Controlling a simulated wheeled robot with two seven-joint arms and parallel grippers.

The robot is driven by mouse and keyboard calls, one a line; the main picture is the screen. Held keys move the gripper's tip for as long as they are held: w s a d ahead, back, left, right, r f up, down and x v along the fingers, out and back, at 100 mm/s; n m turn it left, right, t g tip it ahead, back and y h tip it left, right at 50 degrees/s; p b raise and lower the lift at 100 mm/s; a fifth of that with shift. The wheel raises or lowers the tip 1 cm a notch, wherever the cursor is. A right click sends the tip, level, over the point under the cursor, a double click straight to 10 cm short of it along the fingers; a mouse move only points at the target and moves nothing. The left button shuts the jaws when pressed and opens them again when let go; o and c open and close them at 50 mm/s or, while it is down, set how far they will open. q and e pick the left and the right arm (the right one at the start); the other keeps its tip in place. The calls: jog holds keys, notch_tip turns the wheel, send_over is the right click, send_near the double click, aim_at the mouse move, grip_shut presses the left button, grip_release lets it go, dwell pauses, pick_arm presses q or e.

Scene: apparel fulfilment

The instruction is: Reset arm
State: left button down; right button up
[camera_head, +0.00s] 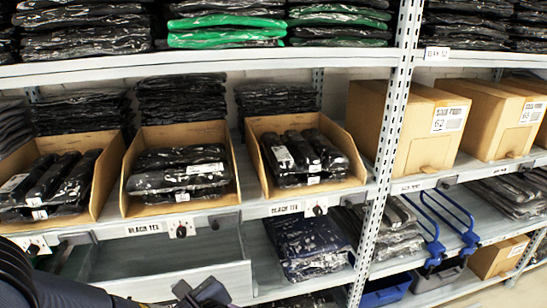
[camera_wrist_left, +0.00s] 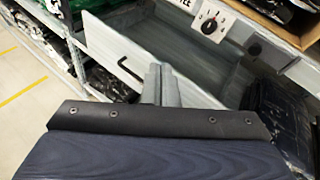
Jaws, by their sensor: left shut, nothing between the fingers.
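My left arm comes in from the lower left of the head view. Its gripper (camera_head: 202,292) is at the bottom edge, in front of a grey drawer front (camera_head: 170,283). In the left wrist view the two grey fingers (camera_wrist_left: 161,84) are together with nothing between them. The drawer front (camera_wrist_left: 105,48) with its black handle (camera_wrist_left: 130,68) lies just beyond the fingers there. The drawer is pulled out and its visible inside is empty. I cannot tell whether the fingers touch it. My right gripper is in neither view.
Cardboard bins (camera_head: 180,135) of black packaged garments stand on the shelf above the drawer. Closed brown boxes (camera_head: 425,130) stand past a perforated upright (camera_head: 390,120). Dark bagged garments (camera_head: 308,248) lie right of the drawer. Open floor (camera_wrist_left: 25,85) shows at the left wrist view's left.

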pick_arm(q)
jog(key=s+a+f+n+g+h+p, duration=0.1)
jog(key=s+a+f+n+g+h, duration=0.1)
jog(key=s+a+n+g+h, duration=0.3)
jog(key=s+a+f+n+g+p, duration=0.1)
jog(key=s+a+n+g, duration=0.25)
jog(key=s+n, duration=0.45)
jog(key=s+d+r+n+t+h+p, duration=0.2)
jog(key=d+r+n+h, duration=0.4)
jog(key=n, duration=0.7)
jog(key=s+d+t+h, duration=0.1)
jog(key=d+t+h, duration=0.1)
jog(key=h, duration=0.1)
jog(key=shift+r+n, duration=0.2)
jog(key=shift+n, duration=0.1)
jog(key=shift+s, duration=0.1)
dwell(1.7)
